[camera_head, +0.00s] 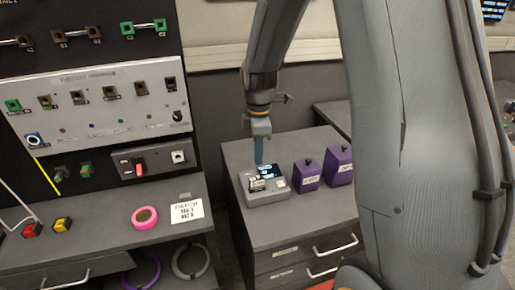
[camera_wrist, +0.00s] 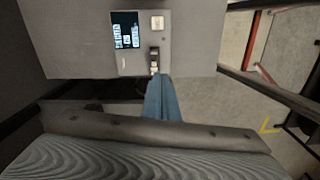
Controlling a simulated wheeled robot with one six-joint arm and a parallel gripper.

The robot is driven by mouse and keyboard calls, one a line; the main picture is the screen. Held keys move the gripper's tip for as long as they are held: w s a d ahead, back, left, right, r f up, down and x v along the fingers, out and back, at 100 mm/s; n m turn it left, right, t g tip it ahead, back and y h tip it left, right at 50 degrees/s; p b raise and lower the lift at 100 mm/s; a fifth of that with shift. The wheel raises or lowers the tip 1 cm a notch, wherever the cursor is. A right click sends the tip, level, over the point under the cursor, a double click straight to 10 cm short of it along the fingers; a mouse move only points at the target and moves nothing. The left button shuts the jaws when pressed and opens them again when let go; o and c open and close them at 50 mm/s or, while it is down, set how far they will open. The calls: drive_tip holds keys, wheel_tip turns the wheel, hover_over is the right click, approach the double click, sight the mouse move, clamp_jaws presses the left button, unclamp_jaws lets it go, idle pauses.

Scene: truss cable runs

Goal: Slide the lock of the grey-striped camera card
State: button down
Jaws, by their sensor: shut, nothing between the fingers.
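A grey reader box (camera_head: 268,198) with a dark lit screen sits on the cabinet top; in the wrist view its top face (camera_wrist: 190,45) shows the screen (camera_wrist: 126,30), a pale square button (camera_wrist: 157,22) and a small dark slot piece with a light part (camera_wrist: 154,60). I cannot tell whether that piece is the grey-striped camera card or its lock; no grey stripes can be made out. My gripper (camera_head: 259,163) points down over the box with blue fingers together and empty. In the wrist view the fingertips (camera_wrist: 159,78) are just below the slot piece; contact cannot be told.
Two purple labelled blocks (camera_head: 307,175) (camera_head: 339,166) stand right of the box on the cabinet (camera_head: 285,220). Left is a bench with a pink tape roll (camera_head: 145,217), a white label card (camera_head: 187,211) and a switch panel (camera_head: 95,97) behind.

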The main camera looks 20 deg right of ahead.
drive_tip(key=shift+w+f+n, duration=0.2)
drive_tip(key=shift+w+n, duration=0.5)
drive_tip(key=shift+n, duration=0.2)
drive_tip(key=b, duration=0.4)
hover_over(254, 179)
drive_tip(key=d, duration=0.1)
drive_tip(key=shift+f, duration=2.9)
drive_tip(key=shift+f, duration=0.45)
drive_tip(key=shift+r, duration=0.15)
drive_tip(key=shift+a+p, duration=0.35)
drive_tip(key=shift+p, duration=0.1)
idle(0.5)
idle(0.5)
drive_tip(key=shift+a+p, duration=0.2)
drive_tip(key=shift+p, duration=0.35)
idle(1.0)
